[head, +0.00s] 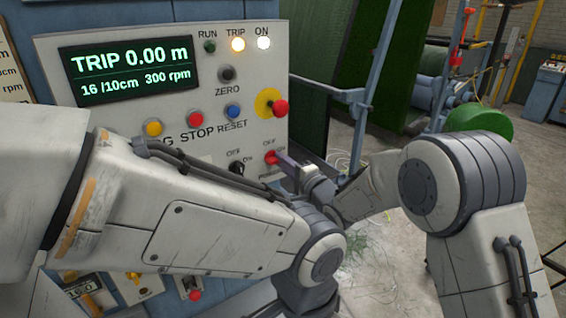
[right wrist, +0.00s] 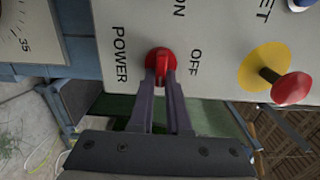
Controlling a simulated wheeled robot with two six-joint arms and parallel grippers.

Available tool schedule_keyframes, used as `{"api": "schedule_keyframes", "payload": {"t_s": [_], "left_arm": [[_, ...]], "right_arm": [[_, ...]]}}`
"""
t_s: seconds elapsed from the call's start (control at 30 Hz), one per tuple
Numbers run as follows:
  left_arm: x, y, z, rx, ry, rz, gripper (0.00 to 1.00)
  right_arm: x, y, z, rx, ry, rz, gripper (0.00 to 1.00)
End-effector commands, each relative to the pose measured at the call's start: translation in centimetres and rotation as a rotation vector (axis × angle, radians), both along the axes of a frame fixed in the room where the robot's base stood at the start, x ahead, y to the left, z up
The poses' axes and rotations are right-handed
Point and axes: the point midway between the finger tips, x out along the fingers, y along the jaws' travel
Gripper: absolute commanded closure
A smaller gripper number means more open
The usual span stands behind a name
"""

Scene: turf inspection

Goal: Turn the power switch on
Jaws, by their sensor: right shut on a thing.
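The red power switch (head: 271,157) is a rotary knob at the lower right of the pale control panel (head: 130,112). It also shows in the right wrist view (right wrist: 160,60), with POWER on one side and OFF on the other. My right gripper (head: 281,161) reaches it from the right in the head view. In the right wrist view its two dark fingers (right wrist: 163,78) are shut on the knob's raised grip.
A black OFF/ON switch (head: 237,169) sits just left. The red mushroom button (head: 280,107) on its yellow disc sticks out above. The display (head: 125,70) reads TRIP 0.00 m. The TRIP lamp (head: 238,44) and ON lamp (head: 264,43) look lit. A blue frame post (head: 376,80) stands right.

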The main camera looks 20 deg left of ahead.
Motion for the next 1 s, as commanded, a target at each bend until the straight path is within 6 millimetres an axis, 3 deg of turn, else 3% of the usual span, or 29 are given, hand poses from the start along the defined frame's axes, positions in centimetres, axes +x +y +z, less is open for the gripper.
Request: {"api": "schedule_keyframes", "payload": {"t_s": [0.27,0.3,0.33,0.37,0.73,1.0], "left_arm": [[0.0,0.0,0.0,0.000,0.000,0.000,0.50],[0.0,0.0,0.0,0.000,0.000,0.000,0.50],[0.0,0.0,0.0,0.000,0.000,0.000,0.50],[0.0,0.0,0.0,0.000,0.000,0.000,0.50],[0.0,0.0,-0.3,0.000,0.000,0.000,0.50],[0.0,0.0,-2.3,0.000,0.000,-0.001,0.50]], "right_arm": [[-0.1,0.0,-0.3,-0.003,0.006,0.002,1.00],[-0.1,0.0,-0.3,-0.003,0.006,0.002,0.70],[-0.1,0.0,-0.3,-0.003,0.006,0.002,0.58],[-0.1,0.0,-0.3,-0.003,0.006,0.001,0.55],[-0.3,-0.3,-0.2,-0.001,0.002,0.000,0.55],[-3.0,-3.9,-0.4,-0.002,0.001,-0.002,0.55]]}}
